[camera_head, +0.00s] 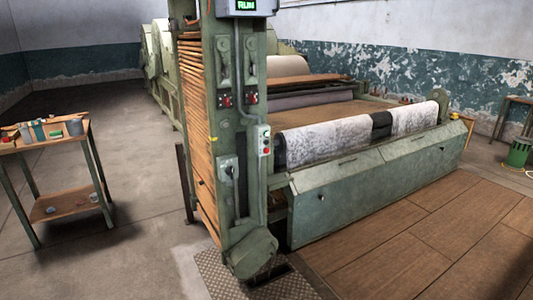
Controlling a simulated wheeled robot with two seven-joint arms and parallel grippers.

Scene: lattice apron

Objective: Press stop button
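A tall green machine column (240,190) stands near the middle of the head view. A small pale control box (264,138) is fixed to its right side, with a red button (266,151) low on its face. Other switch boxes with red parts, one on the left (225,101) and one on the right (251,98), sit higher on the column. A display (246,5) at the top reads RUN in green. Any lettering on the buttons is too small to read. Neither of my grippers is in view.
A long green machine with a patterned cloth roll (340,135) extends right from the column. A small table (62,143) with containers stands at left. A metal tread plate (215,275) lies before the column. Wooden boards (430,240) cover the floor at right.

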